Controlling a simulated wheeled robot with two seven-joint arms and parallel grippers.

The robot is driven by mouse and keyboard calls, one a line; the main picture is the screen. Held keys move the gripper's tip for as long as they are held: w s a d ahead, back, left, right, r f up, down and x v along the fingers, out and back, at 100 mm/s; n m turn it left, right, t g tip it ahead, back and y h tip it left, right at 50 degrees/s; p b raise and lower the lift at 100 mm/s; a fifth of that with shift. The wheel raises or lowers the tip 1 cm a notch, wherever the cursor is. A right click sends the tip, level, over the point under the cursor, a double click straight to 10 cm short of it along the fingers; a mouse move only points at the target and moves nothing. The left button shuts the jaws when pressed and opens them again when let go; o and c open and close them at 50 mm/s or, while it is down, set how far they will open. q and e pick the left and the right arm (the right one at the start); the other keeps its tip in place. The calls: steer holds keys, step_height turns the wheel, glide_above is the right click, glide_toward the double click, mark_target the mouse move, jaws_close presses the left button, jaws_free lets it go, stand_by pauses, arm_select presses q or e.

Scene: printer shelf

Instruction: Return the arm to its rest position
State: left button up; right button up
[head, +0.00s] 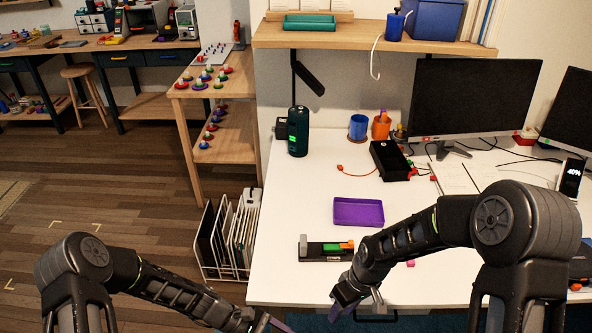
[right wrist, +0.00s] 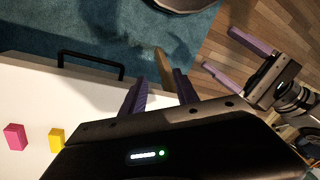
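My right arm (head: 400,245) reaches in from the right, and its gripper (head: 357,312) hangs at the desk's front edge, pointing down. In the right wrist view its two purple fingers (right wrist: 157,80) are apart with nothing held; a tan strip shows beyond the gap. My left arm (head: 165,288) comes in from the lower left. Its gripper (head: 270,321) is low at the bottom edge of the head view, partly cut off. The right wrist view shows the left gripper (right wrist: 220,52) with its purple fingers spread and empty.
The white desk (head: 285,230) carries a purple tray (head: 358,212), a black holder with green and orange blocks (head: 327,249), a dark green bottle (head: 298,132) and a monitor (head: 470,98). A pink block (right wrist: 15,137) and a yellow block (right wrist: 56,140) lie near its edge. A wire rack (head: 229,236) stands left.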

arm_select(q)
steer(key=s+a+f+m+t+y+b, duration=0.3)
steer(key=s+f+m+y, duration=0.3)
steer(key=s+f+m, duration=0.2)
steer(key=s+m+b, duration=0.1)
steer(key=s+m, duration=0.1)
steer(key=s, duration=0.1)
steer(key=shift+a+m+b, duration=0.3)
steer(key=shift+a+b, duration=0.05)
steer(key=shift+b, duration=0.05)
arm_select(e)
steer(key=s+a+f+m+y, duration=0.1)
steer(key=s+a+f+m, duration=0.3)
steer(key=s+f, duration=1.2)
steer(key=s+m, duration=0.1)
steer(key=m, duration=0.3)
steer(key=shift+s+a+f+t+y, duration=0.15)
steer(key=shift+s+f+t+y, duration=0.05)
steer(key=shift+s+t+y, duration=0.2)
steer(key=shift+w, duration=0.15)
